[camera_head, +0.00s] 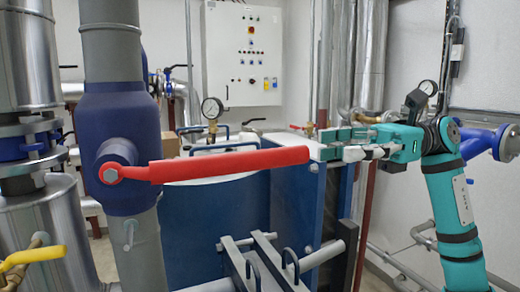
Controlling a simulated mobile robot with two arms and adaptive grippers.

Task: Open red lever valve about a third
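The red lever (230,163) is a long bar, nearly level across the middle of the view. Its left end is bolted to the dark blue valve body (115,115) on a grey vertical pipe. Its free end points right. My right gripper (318,148) comes in from the right, and its fingertips point left, right by the lever's free end. I cannot tell whether they touch it or how far apart the fingers are. My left gripper is not in view.
A blue plate exchanger (225,215) stands behind and below the lever. A yellow lever (35,256) is at the lower left. A pressure gauge (212,108) stands behind the red lever, and a white control cabinet (243,55) hangs on the back wall. Metal-clad pipes stand at left.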

